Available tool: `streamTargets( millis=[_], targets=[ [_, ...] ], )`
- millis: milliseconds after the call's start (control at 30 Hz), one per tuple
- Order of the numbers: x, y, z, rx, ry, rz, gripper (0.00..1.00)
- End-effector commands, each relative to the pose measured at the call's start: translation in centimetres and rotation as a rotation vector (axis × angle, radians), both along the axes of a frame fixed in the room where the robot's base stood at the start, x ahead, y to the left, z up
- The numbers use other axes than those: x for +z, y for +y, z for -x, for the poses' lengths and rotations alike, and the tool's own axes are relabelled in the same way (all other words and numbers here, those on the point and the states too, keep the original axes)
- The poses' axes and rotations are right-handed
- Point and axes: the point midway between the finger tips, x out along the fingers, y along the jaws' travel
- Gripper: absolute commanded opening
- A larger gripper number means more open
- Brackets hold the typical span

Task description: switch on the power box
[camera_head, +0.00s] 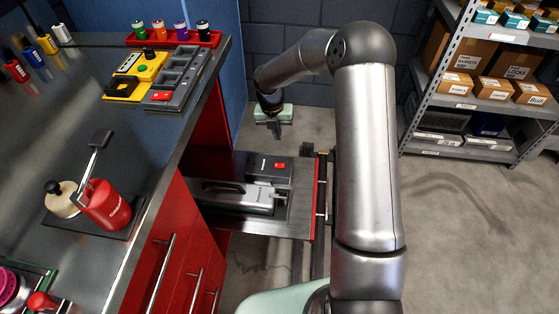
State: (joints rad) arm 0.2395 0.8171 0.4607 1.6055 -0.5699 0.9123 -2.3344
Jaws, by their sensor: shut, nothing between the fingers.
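A grey device with a handle (235,198) lies on the platform (282,224) in front of the box. The workbench (150,140) with bottles and trays is on the left. A shelf rack (452,103) with cartons stands on the right. The floor between is clear.

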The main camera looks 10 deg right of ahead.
Motion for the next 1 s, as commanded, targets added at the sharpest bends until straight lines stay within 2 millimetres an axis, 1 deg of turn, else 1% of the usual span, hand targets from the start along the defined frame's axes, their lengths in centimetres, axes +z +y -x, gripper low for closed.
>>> streamTargets(
  millis=[233,367,467,700,800,900,1000],
  targets=[
    [-0.2,0.0,0.1,-0.003,0.001,0.001,0.0],
    [-1.5,-0.2,0.2,-0.004,0.003,0.001,0.0],
    [-3.3,-0.4,0.3,-0.005,0.005,0.0,0.0],
    [-8.5,-0.9,0.5,-0.003,0.004,0.001,0.0],
    [-10.4,-1.2,0.5,-0.004,0.003,0.001,0.0],
    [-11.9,-1.4,0.6,-0.005,0.003,0.001,0.0],
    [-13.0,-1.5,0.6,-0.005,0.002,0.001,0.0]
  ],
)
